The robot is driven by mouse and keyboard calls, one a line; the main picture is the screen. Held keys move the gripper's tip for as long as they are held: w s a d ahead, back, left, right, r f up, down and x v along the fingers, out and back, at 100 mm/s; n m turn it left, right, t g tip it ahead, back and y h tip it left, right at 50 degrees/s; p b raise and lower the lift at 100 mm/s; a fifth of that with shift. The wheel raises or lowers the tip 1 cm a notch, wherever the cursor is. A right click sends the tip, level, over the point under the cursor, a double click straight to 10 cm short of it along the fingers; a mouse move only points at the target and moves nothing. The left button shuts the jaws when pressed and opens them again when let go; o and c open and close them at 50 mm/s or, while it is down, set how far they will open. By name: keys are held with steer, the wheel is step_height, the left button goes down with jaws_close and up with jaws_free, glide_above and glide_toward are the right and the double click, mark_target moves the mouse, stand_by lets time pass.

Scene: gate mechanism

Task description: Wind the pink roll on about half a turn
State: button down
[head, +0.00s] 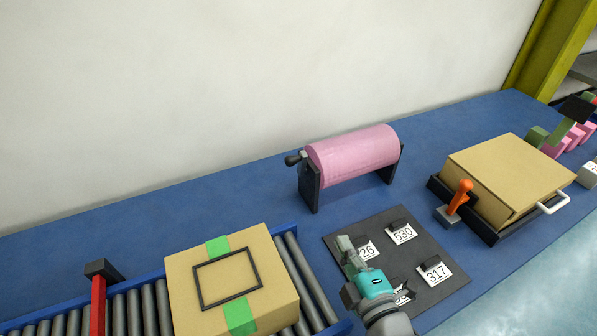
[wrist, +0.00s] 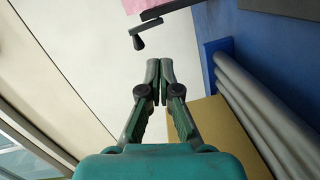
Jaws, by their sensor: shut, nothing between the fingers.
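The pink roll (head: 353,155) lies on its side between two black end stands on the blue table. A dark crank with a knob (head: 293,160) sticks out at its left end. In the wrist view the crank (wrist: 139,42) shows at the top, beyond my fingertips, with a corner of the pink roll (wrist: 136,5) above it. My gripper (head: 345,243) is shut and empty, in front of the roll and above the dark number mat. In the wrist view its fingertips (wrist: 160,68) are together and apart from the crank.
A cardboard box (head: 190,290) with green tape sits on a roller conveyor (head: 290,262) at the front left, beside a red post (head: 98,300). The dark mat (head: 335,240) holds number cards. A box with an orange lever (head: 461,195) stands at the right. Table left of the roll is clear.

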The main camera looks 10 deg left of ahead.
mark_target(292, 162)
steer(key=w+a+r+n+y, duration=0.2)
steer(key=w+a+r+n, duration=0.15)
steer(key=r, duration=0.25)
steer(key=shift+n+g, duration=0.4)
steer(key=shift+n, duration=0.05)
steer(key=x, duration=1.4)
steer(key=shift+s+a+f, duration=0.15)
steer(key=shift+s+a, duration=0.1)
steer(key=shift+a, duration=0.1)
steer(key=shift+w+a+r, duration=0.35)
steer(key=shift+w+a, duration=0.2)
steer(key=shift+w, duration=0.2)
